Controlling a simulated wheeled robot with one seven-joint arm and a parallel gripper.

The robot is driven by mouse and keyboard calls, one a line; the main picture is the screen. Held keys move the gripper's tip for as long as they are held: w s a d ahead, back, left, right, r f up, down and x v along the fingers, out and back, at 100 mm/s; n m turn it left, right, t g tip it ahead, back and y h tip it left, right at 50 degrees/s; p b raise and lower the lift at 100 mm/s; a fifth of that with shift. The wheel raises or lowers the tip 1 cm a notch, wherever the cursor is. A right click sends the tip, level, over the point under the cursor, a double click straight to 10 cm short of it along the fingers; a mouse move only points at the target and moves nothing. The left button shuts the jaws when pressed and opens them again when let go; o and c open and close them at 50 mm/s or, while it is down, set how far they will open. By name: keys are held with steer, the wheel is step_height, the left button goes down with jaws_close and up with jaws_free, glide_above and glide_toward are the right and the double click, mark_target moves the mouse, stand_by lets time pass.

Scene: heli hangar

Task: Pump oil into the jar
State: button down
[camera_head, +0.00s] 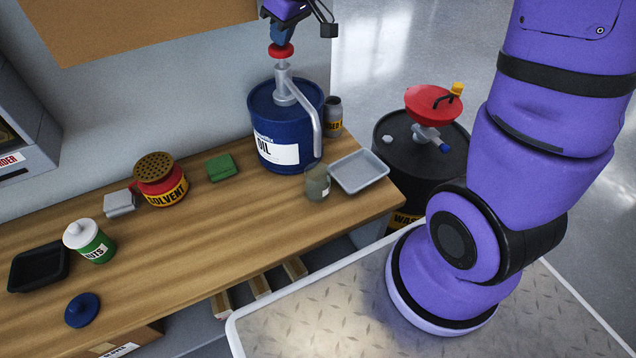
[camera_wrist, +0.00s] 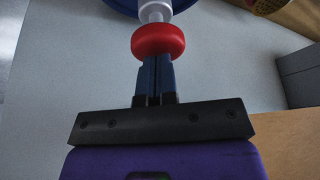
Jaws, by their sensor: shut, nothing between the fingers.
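The blue oil drum (camera_head: 262,122) with a white OIL label stands at the back right of the wooden workbench. A grey pump with a long downward spout (camera_head: 312,120) rises from its lid, topped by a red knob (camera_head: 281,50). A small translucent jar (camera_head: 317,183) stands on the bench under or very near the spout's end. My gripper (camera_head: 280,38) is shut and empty, pointing down just above the red knob. In the wrist view the shut blue fingers (camera_wrist: 156,62) meet the red knob (camera_wrist: 158,40); I cannot tell whether they touch it.
A grey tray (camera_head: 359,172) lies right of the jar. A dark bottle (camera_head: 333,117) stands behind it. A red solvent can (camera_head: 160,180), green sponge (camera_head: 221,167) and nuts container (camera_head: 89,241) are further left. A black waste drum (camera_head: 407,160) stands beyond the bench's right end.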

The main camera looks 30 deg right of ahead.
steer(key=shift+r, duration=1.85)
steer(key=shift+f, duration=0.15)
steer(key=shift+f, duration=2.65)
steer(key=shift+r, duration=2.8)
steer(key=shift+f, duration=0.1)
steer(key=shift+f, duration=2.7)
